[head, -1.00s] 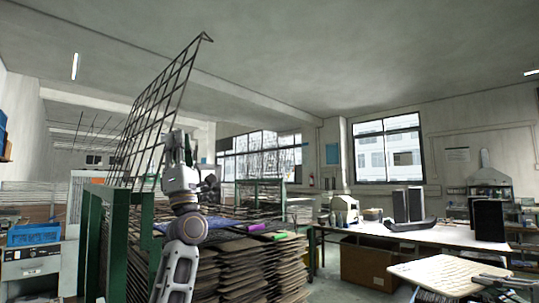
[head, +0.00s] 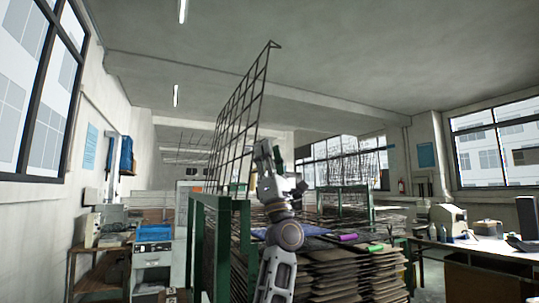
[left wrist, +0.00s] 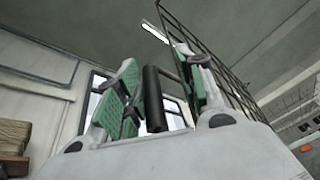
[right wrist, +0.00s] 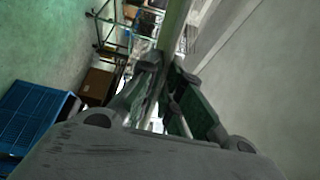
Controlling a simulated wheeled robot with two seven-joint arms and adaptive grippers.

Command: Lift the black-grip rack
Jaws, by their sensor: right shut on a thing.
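The rack (head: 241,115) is a dark wire grid panel standing tilted in the head view, its lower end behind a green frame. My left gripper (head: 268,152) is at its right side. In the left wrist view the black grip (left wrist: 152,100) stands between the green-padded fingers of my left gripper (left wrist: 160,92). The fingers are open, with a gap at the right finger. Rack wires (left wrist: 213,48) run behind that finger. In the right wrist view my right gripper (right wrist: 165,105) is shut on a pale green bar (right wrist: 177,25); I cannot tell what it belongs to.
The green frame (head: 240,245) stands directly below the rack. A tall stack of brown panels (head: 335,275) is right of my left arm. A blue-and-white machine (head: 152,248) stands left. A blue crate (right wrist: 38,118) lies on the floor in the right wrist view.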

